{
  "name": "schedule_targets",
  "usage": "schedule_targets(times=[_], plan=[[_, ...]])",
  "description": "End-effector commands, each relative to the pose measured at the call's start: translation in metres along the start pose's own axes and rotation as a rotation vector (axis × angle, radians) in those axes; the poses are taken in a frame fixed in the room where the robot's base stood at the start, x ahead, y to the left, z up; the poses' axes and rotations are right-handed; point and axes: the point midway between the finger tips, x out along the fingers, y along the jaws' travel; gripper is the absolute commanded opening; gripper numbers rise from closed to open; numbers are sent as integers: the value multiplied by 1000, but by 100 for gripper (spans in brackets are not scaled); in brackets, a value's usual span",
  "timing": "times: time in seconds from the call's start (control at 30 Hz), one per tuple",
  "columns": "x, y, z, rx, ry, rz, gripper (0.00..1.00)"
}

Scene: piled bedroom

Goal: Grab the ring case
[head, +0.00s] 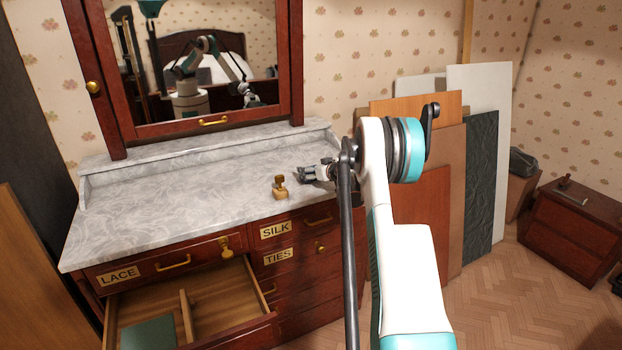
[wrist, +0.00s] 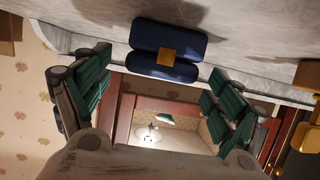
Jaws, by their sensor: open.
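A small navy-blue case with a gold clasp, which looks like the ring case (wrist: 188,38), shows at the top middle of the wrist view against the pale marble top. It lies just beyond my fingertips, roughly between the two fingers and apart from them. My gripper (wrist: 158,78) is open and empty, its green-padded fingers spread wide. In the head view my gripper (head: 308,174) is low over the right end of the marble dresser top (head: 180,200). I cannot make out the case there; my gripper and arm cover that area.
A small wooden and brass object (head: 280,187) stands left of my gripper; it also shows at the wrist view's right edge (wrist: 308,135). A mirror (head: 190,60) rises behind the top. The LACE drawer (head: 235,337) is open below. Panels (head: 480,180) lean at right.

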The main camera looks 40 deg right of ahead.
Motion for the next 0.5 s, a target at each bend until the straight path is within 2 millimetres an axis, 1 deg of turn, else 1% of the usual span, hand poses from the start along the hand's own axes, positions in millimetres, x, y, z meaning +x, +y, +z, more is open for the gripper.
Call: schedule_targets(times=[0.03, 0.1, 0.3, 0.33, 0.37, 0.4, 0.47, 0.5], plan=[[8, 0, 2, -1, 0, -1, 86], [12, 0, 0, -1, 0, 0, 86], [13, 0, -1, -1, 0, 0, 86], [13, 0, -1, -1, 0, 0, 84], [13, 0, -1, -1, 0, 0, 77], [13, 0, -1, -1, 0, 0, 68], [13, 0, -1, -1, 0, 0, 54], [13, 0, -1, -1, 0, 0, 45]])
